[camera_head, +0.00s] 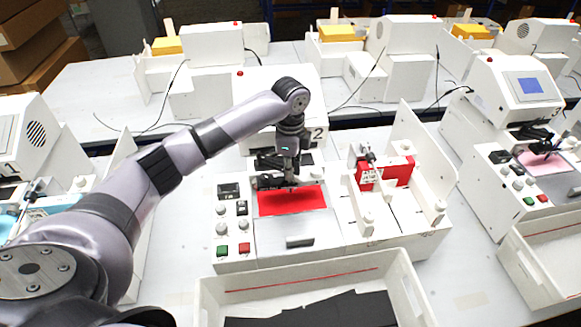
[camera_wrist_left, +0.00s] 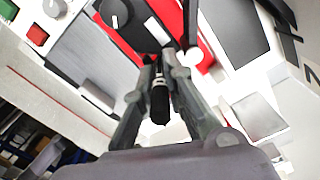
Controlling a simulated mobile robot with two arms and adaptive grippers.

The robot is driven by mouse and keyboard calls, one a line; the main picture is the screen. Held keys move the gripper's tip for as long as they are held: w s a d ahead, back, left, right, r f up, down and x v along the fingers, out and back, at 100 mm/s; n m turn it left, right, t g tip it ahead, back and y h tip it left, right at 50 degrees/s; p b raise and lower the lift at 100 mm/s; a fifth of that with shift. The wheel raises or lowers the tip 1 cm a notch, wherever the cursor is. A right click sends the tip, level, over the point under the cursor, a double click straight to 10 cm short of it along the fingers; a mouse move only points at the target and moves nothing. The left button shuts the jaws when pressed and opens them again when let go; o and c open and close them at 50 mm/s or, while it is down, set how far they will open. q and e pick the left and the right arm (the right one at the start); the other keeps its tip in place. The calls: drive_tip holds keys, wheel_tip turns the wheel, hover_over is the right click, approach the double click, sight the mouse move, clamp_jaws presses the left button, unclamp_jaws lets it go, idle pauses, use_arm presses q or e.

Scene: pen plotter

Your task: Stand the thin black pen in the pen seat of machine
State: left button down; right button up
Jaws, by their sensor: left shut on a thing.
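My left gripper (camera_head: 291,180) is over the red plate (camera_head: 306,202) of the middle machine, which bears the number 2. In the left wrist view the left gripper (camera_wrist_left: 162,75) is shut on the thin black pen (camera_wrist_left: 160,104), whose dark end shows between the fingers. The pen's lower end is hard to see in the head view. The pen seat cannot be told apart from the dark carriage (camera_head: 268,181) beside the gripper. My right gripper is not in view.
A white bin (camera_head: 410,277) with dark sheets stands in front of the machine. Knobs, a green button (camera_head: 222,250) and a red button (camera_head: 244,248) are left of the plate. A white upright panel (camera_head: 405,145) rises at right. Other machines stand on both sides.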

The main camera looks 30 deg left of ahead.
use_arm(q)
drive_tip(key=shift+f, duration=0.8)
drive_tip(key=c, duration=1.6)
unclamp_jaws()
drive_tip(key=shift+s, duration=0.25)
drive_tip(key=shift+r, duration=0.1)
wheel_tip(320, 180, up, 7)
drive_tip(key=shift+w+r, duration=0.1)
drive_tip(key=shift+r, duration=0.45)
